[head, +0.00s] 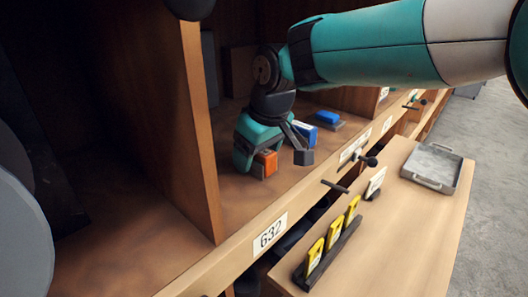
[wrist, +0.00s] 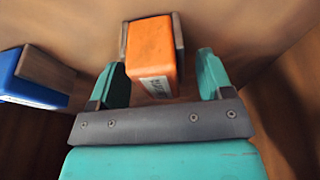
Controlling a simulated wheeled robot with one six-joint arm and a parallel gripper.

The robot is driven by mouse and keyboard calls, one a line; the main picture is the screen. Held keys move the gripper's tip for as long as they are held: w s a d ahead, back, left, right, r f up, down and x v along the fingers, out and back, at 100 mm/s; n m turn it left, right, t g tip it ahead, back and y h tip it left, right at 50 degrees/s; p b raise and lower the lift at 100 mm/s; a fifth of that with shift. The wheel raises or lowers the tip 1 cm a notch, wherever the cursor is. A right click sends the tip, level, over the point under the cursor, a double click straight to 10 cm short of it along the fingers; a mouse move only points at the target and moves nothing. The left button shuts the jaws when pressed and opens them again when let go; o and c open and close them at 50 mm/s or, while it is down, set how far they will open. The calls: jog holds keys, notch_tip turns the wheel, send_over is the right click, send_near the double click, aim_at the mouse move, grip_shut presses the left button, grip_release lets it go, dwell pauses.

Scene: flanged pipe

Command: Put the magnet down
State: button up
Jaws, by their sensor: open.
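An orange block (head: 265,161) with a brown side piece, which seems to be the magnet, rests on the wooden shelf. It also shows in the wrist view (wrist: 151,55), where a pale printed label is on its lower face. My gripper (wrist: 161,80) is open, with one teal finger on each side of the orange block. Gaps show between the block and both fingers in the wrist view. In the head view my gripper (head: 270,155) is low over the shelf and hides part of the block.
A blue block (head: 305,131) stands close beside my gripper, and it shows at the left in the wrist view (wrist: 28,80). Another blue block (head: 327,117) lies farther along. A wooden divider (head: 185,120) rises at left. A metal tray (head: 432,165) and yellow tags (head: 334,231) are on the front table.

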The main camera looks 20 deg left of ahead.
jog(key=shift+r, duration=0.45)
jog(key=v, duration=0.3)
jog(key=shift+w+a, duration=0.1)
jog(key=s+d+b, duration=0.3)
jog(key=s+d, duration=0.1)
jog(key=d, duration=0.7)
jog(key=shift+s, duration=0.35)
jog(key=shift+d+r, duration=0.15)
jog(key=shift+d, duration=0.05)
jog(key=s+d+f+m, duration=0.2)
jog(key=s+d+m, duration=0.1)
jog(key=s+d, duration=0.4)
jog(key=s+d+f+m+g+y, duration=0.1)
jog(key=s+d+f+m, duration=0.1)
jog(key=s+d, duration=0.6)
jog(key=d+m, duration=0.1)
jog(key=d, duration=0.4)
jog(key=shift+s+d+f+m, duration=0.2)
jog(key=shift+d+f+m, duration=0.1)
jog(key=shift+d+f, duration=0.1)
